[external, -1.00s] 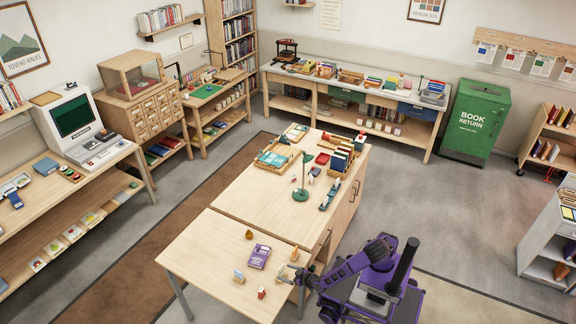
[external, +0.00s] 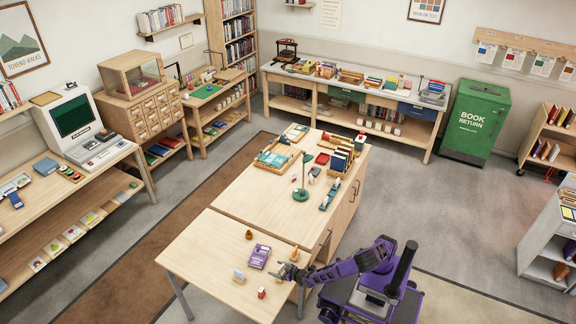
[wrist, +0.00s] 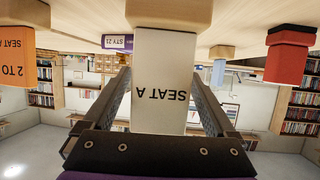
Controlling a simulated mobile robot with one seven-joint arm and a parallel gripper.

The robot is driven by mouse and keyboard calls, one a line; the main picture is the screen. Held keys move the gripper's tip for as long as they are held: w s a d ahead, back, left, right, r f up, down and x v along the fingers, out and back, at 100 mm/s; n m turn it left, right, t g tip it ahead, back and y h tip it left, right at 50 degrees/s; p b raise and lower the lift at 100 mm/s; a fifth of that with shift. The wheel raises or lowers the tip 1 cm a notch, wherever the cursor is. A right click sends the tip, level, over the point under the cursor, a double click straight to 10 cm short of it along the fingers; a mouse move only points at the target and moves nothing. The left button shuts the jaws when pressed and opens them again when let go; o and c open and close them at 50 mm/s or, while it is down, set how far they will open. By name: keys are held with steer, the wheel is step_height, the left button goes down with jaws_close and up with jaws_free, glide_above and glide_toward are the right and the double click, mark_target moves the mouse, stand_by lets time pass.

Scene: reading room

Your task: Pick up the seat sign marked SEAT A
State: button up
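The seat sign marked SEAT A (wrist: 163,80) is a cream block. It stands large and upside down in the middle of the wrist view, on a wider tan base. My gripper (external: 284,271) is at the right edge of the near table. In the wrist view my gripper (wrist: 163,75) has one dark finger on each side of the sign. Gaps show between sign and fingers towards the palm; contact at the tips is unclear. In the external view the sign is mostly hidden by my gripper.
An orange sign (wrist: 12,58), marked SEAT A 2 TO, stands close by, also seen externally (external: 294,254). A red sign (wrist: 288,58), a pale blue sign (wrist: 218,70) and a purple box (external: 260,256) share the table (external: 215,245). Its left part is clear.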

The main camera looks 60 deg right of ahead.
jaws_close()
stand_by(0.4)
